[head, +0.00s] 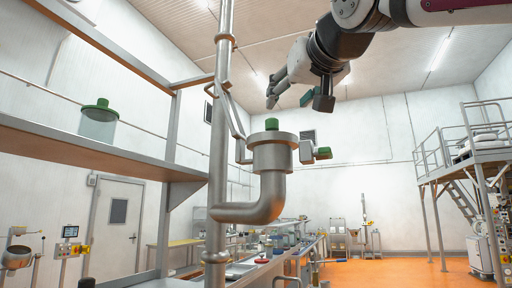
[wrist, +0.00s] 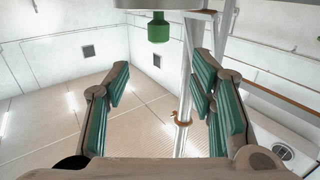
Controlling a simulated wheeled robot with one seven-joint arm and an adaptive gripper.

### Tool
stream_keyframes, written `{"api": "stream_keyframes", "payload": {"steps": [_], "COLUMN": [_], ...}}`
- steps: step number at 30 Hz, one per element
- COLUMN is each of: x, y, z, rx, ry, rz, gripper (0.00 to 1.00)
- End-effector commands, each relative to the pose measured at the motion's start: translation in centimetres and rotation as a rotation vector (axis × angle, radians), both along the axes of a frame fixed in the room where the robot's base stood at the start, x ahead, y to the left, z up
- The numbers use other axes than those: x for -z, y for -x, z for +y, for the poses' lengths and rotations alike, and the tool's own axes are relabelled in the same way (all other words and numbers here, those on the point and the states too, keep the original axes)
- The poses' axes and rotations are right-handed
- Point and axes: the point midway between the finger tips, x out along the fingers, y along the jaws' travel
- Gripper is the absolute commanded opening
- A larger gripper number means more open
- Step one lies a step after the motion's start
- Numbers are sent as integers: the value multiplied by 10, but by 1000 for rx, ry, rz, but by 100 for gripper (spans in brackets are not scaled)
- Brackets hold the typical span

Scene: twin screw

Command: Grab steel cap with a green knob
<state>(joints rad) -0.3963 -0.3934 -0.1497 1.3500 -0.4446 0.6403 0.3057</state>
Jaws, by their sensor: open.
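The steel cap (head: 274,141) sits upright on the open end of a bent steel pipe in the head view. Its green knob (head: 272,124) points up. In the wrist view the picture is upside down: part of the cap (wrist: 162,4) shows at the top edge, with its green knob (wrist: 158,28) hanging below it. My gripper (head: 288,97) is open and empty, above and slightly right of the knob, apart from it. In the wrist view my gripper's (wrist: 160,75) teal-padded fingers stand wide apart, and the knob lies beyond them, between their lines.
A vertical steel pipe (head: 221,130) stands just left of the cap. A side fitting with a green end (head: 323,153) sits right of it. A shelf (head: 100,153) at left holds a clear jar (head: 98,124) with a green lid. Air above the cap is free.

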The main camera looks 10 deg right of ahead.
Motion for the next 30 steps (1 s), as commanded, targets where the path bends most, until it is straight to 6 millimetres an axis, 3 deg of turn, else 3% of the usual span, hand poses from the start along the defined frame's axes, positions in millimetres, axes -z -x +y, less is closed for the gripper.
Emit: {"api": "stream_keyframes", "payload": {"steps": [9,20,30], "x": [1,3,6], "y": [-58,-87,-127], "z": [1,0,-2], "rx": [-2,-1,-1], "ry": [0,1,0], "rz": [5,5,3], "gripper": [50,50,50]}}
